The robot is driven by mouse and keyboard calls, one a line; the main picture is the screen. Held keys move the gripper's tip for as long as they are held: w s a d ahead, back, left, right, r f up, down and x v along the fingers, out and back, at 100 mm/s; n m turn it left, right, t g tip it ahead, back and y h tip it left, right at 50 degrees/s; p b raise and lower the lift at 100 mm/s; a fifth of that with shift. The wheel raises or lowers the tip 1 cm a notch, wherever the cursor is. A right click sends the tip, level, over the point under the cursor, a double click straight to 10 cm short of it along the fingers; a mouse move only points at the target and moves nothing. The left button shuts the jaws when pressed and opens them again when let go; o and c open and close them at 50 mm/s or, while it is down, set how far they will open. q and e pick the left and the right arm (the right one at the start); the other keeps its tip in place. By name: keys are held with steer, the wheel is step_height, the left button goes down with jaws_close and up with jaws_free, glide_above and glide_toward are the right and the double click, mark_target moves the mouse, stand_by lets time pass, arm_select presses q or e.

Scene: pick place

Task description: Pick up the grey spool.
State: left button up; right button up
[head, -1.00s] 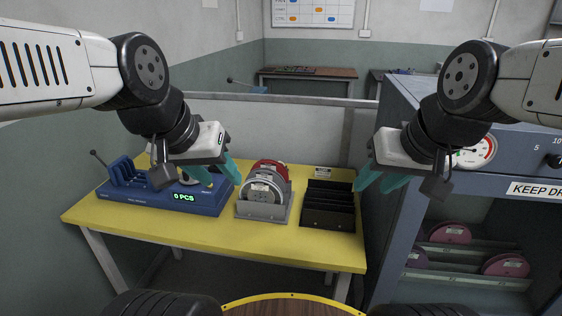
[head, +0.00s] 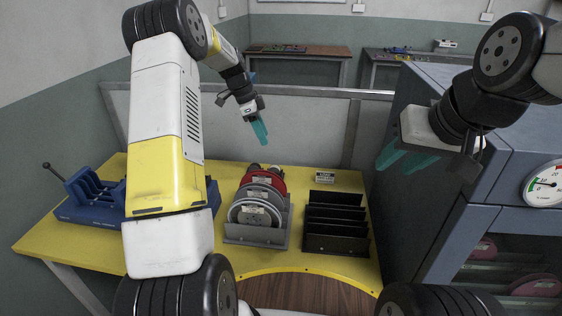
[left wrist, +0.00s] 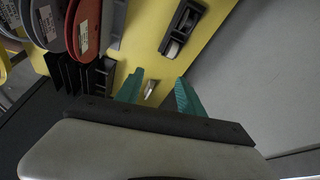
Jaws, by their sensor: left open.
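A grey spool (head: 261,193) stands upright in the grey rack (head: 257,236) on the yellow table, between a paler spool (head: 240,214) in front and a red spool (head: 279,181) behind. In the left wrist view the grey spool (left wrist: 46,22) is at the top left, beside the red spool (left wrist: 83,28). My left gripper (head: 260,132) is open and empty, above and behind the rack, apart from the spools. Its teal fingers (left wrist: 160,93) show spread in the wrist view. My right gripper (head: 402,160) is open and empty, in front of the blue-grey cabinet.
A black slotted rack (head: 336,243) stands right of the spool rack. A blue counting device (head: 90,213) is at the left, partly hidden by my left arm. A small sign (head: 325,177) stands at the table's back. The cabinet (head: 440,195) bounds the right side.

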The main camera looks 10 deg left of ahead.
arm_select(q)
steer(key=m, duration=0.2)
glide_toward(273, 166)
steer(key=shift+g, duration=0.3)
steer(key=x, duration=0.8)
steer(key=shift+w+f, duration=0.3)
steer(key=shift+w, duration=0.05)
jaws_close()
